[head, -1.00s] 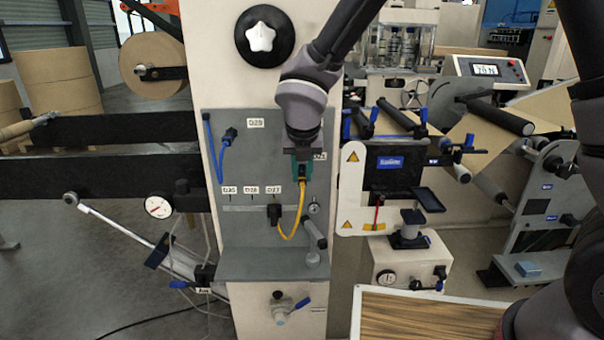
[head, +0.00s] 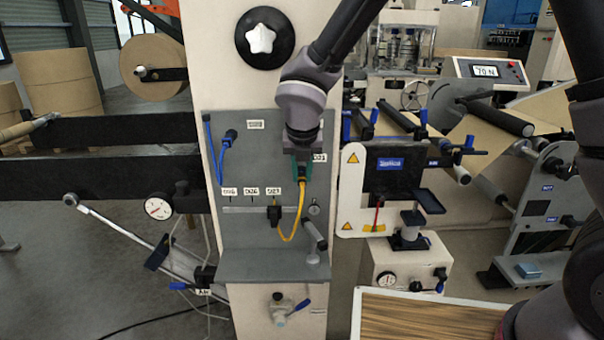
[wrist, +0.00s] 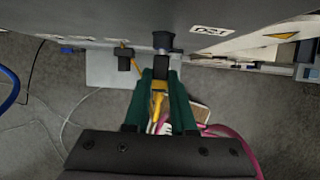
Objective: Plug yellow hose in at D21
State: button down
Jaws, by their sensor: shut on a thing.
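My gripper (head: 303,168) has green fingers and is shut on the dark plug at the upper end of the yellow hose (head: 296,228). The hose hangs in a loop from there to a black block (head: 274,214) at D27 on the grey panel. The D21 label (head: 319,158) shows just right of my gripper. In the wrist view the plug (wrist: 161,66) sits between the fingers, right in line with a black port (wrist: 163,41) left of the D21 label (wrist: 212,31). I cannot tell whether plug and port touch. My wrist hides the port in the head view.
A blue hose (head: 216,150) hangs at the panel's left. A lever handle (head: 314,236) sticks out below right of my gripper, above the panel's grey shelf (head: 270,265). A white bracket with warning signs (head: 352,190) stands close on the right.

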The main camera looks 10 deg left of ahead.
jog(key=c, duration=0.7)
grip_release()
jog(key=shift+w, duration=0.1)
jog(key=shift+o, duration=0.2)
jog(key=shift+r, duration=0.1)
jog(key=v, duration=1)
jog(key=w+d+r+m, duration=0.1)
jog(key=d+r+m, duration=0.4)
jog(key=d+m, duration=0.6)
jog(key=w+d+r+m, duration=0.2)
jog(key=d+r+m, duration=0.4)
jog(key=d+m, duration=0.45)
jog(key=s+d+r+m+t, duration=0.1)
jog(key=s+d+m, duration=0.3)
jog(key=d+m, duration=0.4)
jog(key=s+d+r+m+t+y, duration=0.1)
jog(key=s+d+m, duration=0.4)
jog(key=m, duration=0.8)
jog(key=d+r+t, duration=0.1)
jog(key=d, duration=0.2)
jog(key=shift+d+r, duration=0.25)
jog(key=shift+r, duration=0.15)
